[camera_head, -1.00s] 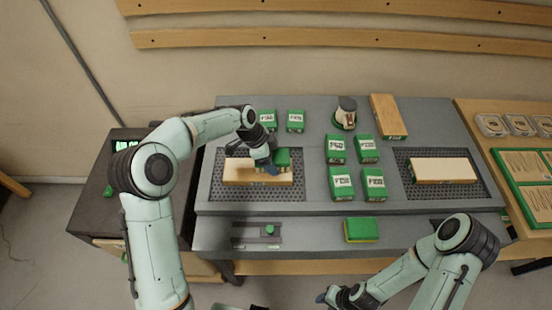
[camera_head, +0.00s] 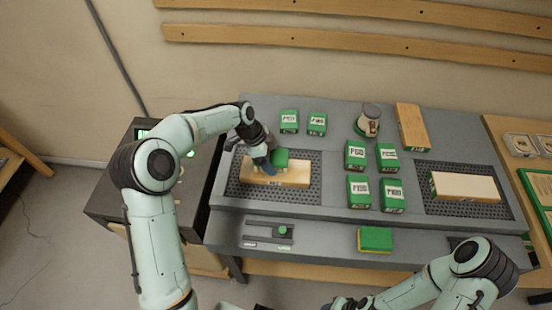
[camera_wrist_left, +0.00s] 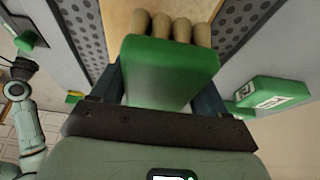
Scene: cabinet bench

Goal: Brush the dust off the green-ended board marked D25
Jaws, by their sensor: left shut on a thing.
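My left gripper (camera_head: 268,163) is shut on a green brush (camera_head: 281,158), over the left board (camera_head: 296,176). The left wrist view shows the brush's green block (camera_wrist_left: 170,72) between the fingers, with tan bristles (camera_wrist_left: 175,27) at or just above the wooden board (camera_wrist_left: 122,14); contact is unclear. The left board's front marking is too small to read. A second pale board (camera_head: 465,186) lies at the right. A wooden board with a green end (camera_head: 411,127) lies at the back. I cannot tell which is D25. My right gripper (camera_head: 345,303) is at the bottom edge, its jaws unclear.
Dark perforated mats lie under the left (camera_head: 238,190) and right (camera_head: 480,208) boards. Several green labelled boxes (camera_head: 357,190) stand between them. A cup-like container (camera_head: 369,120) stands behind. A green-and-yellow block (camera_head: 375,240) and a small green-knobbed tool (camera_head: 282,231) are on the lower front ledge.

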